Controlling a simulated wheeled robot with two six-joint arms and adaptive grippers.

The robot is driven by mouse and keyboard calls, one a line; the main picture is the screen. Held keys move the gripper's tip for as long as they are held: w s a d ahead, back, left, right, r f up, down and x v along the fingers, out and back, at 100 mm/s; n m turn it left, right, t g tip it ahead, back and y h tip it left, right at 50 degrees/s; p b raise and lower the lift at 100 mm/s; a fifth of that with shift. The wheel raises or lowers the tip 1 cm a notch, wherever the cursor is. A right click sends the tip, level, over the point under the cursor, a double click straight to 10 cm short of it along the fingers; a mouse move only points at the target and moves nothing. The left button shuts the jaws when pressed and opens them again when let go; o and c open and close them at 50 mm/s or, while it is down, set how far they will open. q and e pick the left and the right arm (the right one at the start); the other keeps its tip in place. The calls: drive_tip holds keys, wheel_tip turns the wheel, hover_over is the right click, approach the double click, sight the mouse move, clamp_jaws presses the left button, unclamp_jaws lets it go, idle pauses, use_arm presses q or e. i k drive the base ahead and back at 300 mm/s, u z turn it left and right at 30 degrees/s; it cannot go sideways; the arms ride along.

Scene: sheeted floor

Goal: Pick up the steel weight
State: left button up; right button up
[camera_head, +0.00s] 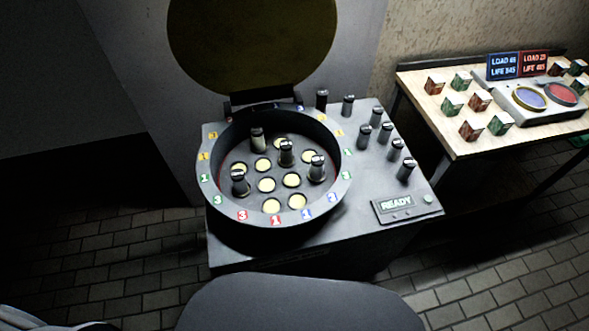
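Several small dark grey metal cylinders with pale-edged tops could be weights; I cannot tell which one is the steel weight. Some stand in the round basin (228,217) of a grey machine: one at the back left (257,140), one in the middle (286,153), one at the right (317,170) and one at the left (240,183). Others stand upright on the machine's flat top to the right, such as the front one (406,171) and a back one (348,105). Neither gripper shows; only what may be a piece of my arm shows at the bottom left.
The basin floor has several pale round spots, and its rim carries coloured number tags. A READY panel (396,203) sits at the machine's front right. A raised round lid (252,40) stands behind. A wooden table (455,135) at the right holds red and green cubes, a two-pan device and displays.

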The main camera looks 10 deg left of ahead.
sight(396, 145)
drive_tip(key=u, duration=2.9)
drive_tip(key=k, duration=1.7)
drive_tip(key=z, duration=1.7)
drive_tip(key=i, duration=0.55)
drive_tip(key=z, duration=0.1)
